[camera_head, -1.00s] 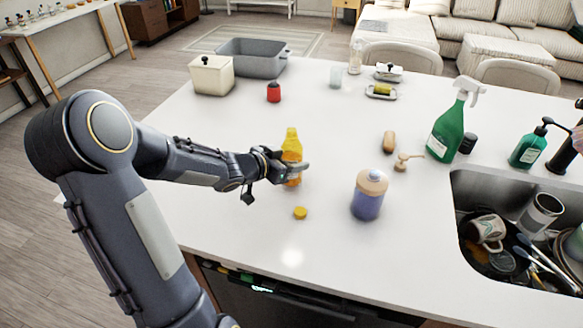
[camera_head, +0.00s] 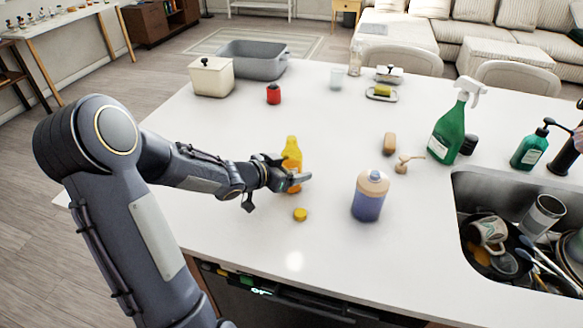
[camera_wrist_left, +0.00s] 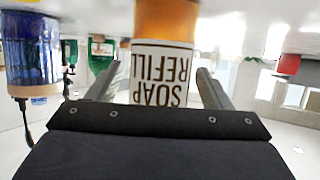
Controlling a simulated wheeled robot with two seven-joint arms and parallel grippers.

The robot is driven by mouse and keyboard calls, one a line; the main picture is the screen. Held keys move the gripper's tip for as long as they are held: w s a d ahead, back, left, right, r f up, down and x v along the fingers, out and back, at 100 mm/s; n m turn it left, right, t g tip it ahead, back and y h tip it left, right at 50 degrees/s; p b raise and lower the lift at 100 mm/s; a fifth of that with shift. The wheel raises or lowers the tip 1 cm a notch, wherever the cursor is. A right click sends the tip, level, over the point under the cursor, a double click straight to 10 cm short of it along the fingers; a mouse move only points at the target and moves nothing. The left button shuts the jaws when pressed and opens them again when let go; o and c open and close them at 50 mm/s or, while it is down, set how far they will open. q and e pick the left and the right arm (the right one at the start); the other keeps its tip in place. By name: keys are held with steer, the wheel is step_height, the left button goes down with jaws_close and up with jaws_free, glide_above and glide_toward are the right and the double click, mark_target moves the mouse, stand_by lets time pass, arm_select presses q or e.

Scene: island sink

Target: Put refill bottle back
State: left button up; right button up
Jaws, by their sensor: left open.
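The refill bottle (camera_head: 292,150), yellow-orange, stands upright on the white counter left of the blue dispenser (camera_head: 370,203). My left gripper (camera_head: 298,181) is low at its side. In the left wrist view, which appears upside down, the bottle's white "SOAP REFILL" label (camera_wrist_left: 160,75) sits between the two spread fingers of my left gripper (camera_wrist_left: 158,88). The fingers look apart from the bottle. A small yellow cap (camera_head: 300,214) lies on the counter in front of the bottle. A tan pump head (camera_head: 403,162) lies behind the dispenser. My right gripper is not in view.
A green spray bottle (camera_head: 448,132), a green pump bottle (camera_head: 529,150) and a sink of dishes (camera_head: 475,190) are at the right. A cream canister (camera_head: 211,78), grey tub (camera_head: 252,64) and red jar (camera_head: 273,94) stand at the back left. The counter's front left is clear.

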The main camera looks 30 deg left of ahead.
arm_select(q)
steer(key=shift+s+a+r, duration=0.1)
steer(key=shift+s+r, duration=0.05)
steer(key=shift+r, duration=0.15)
steer(key=s+a+r+n+g+y+p, duration=0.1)
steer(key=s+a+r+n+y, duration=0.15)
steer(key=s+r, duration=0.4)
steer(key=s+a+r+n+g+y+p, duration=0.1)
steer(key=s+r+n+y, duration=0.25)
steer(key=s, duration=0.55)
steer(key=s+d+f+g+h, duration=0.3)
steer(key=s+d+g+h, duration=0.2)
steer(key=s+d, duration=0.8)
steer(key=shift+s+d+m+h, duration=0.15)
steer(key=shift+d+m+h, duration=0.2)
steer(key=shift+d, duration=0.85)
